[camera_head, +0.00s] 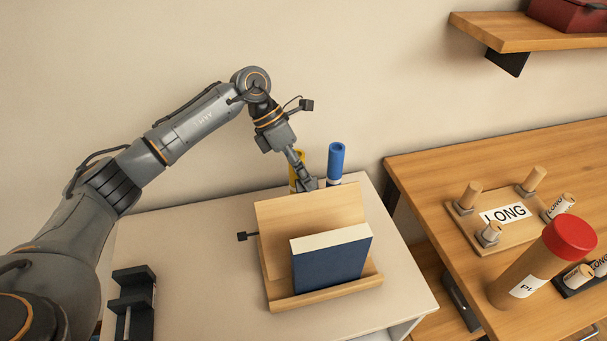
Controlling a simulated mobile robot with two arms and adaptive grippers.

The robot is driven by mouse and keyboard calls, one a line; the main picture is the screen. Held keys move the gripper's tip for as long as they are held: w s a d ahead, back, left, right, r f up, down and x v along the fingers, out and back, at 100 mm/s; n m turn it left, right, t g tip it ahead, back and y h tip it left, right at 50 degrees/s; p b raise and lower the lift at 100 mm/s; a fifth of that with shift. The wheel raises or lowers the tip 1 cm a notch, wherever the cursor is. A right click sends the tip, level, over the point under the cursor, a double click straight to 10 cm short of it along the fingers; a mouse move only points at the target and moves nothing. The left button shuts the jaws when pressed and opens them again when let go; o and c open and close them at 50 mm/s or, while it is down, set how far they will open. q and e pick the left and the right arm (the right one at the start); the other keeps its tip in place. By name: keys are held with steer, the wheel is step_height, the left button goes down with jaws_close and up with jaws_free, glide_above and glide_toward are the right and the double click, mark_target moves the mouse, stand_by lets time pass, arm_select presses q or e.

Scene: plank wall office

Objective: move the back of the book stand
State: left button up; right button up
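The wooden book stand (276,231) sits on the white cabinet top, its back panel tilted and its ledge toward me. A dark blue book (332,264) leans in it on the ledge. My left gripper (306,186) is at the top edge of the back panel, reaching down from behind and above. The fingers are small and partly hidden by the panel, so I cannot tell whether they are open or shut on it. A small black knob (242,236) sticks out at the stand's left side. My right gripper is not in view.
A blue marker-like cylinder (336,160) and a yellow one (296,170) stand behind the stand, close to my gripper. A black holder (133,300) is at the cabinet's left. A wooden desk at right holds a LONG-labelled peg board (508,238) and a red-capped tube (540,262).

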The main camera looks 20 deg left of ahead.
arm_select(q)
steer(key=v, duration=1.2)
